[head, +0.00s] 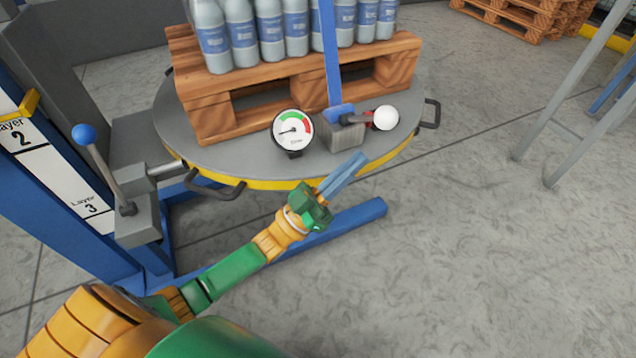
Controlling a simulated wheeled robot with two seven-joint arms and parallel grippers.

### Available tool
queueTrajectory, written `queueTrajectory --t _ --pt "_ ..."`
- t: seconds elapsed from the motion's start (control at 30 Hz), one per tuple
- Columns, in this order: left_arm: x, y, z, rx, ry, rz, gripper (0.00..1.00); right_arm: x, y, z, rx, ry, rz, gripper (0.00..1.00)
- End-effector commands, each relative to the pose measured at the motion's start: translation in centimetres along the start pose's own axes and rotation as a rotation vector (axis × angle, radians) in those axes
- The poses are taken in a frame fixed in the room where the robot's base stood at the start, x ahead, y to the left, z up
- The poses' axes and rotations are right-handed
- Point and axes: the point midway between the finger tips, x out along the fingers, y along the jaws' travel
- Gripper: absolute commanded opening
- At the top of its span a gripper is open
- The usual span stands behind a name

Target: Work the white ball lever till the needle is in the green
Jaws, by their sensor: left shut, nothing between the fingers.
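The white ball lever (386,118) sticks out to the right from a grey block (342,132) at the front of the round turntable. The round gauge (292,132) stands left of the block. Its dial has a green band at the top and a red band at the right. The dark needle points left, at the white part of the dial, outside the green. My left gripper (357,163) is shut and empty, in front of the turntable's edge, below and left of the white ball and apart from it. My right gripper is not in view.
A wooden pallet (205,119) with several bottles stands on the turntable (232,157). A blue upright rises behind the lever block. A blue ball lever (84,134) stands at the left. Metal handles (432,113) stick out from the turntable's rim.

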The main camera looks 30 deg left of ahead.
Motion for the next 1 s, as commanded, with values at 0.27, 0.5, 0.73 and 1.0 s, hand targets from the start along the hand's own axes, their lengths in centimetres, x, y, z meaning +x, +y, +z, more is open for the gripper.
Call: queueTrajectory --t 0.27,0.5,0.73,1.0 --pt "-6.1 0.2 0.3 0.001 -0.001 -0.001 0.00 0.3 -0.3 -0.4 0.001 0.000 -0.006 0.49" --pt "-7.6 0.2 0.1 0.001 0.003 0.001 0.00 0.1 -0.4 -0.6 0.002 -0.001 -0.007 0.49" --pt "-7.6 0.2 0.1 0.001 0.004 0.001 0.00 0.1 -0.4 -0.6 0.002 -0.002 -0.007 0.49" --pt "-7.6 0.2 0.1 0.001 0.004 0.001 0.00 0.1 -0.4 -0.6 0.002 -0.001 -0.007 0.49"
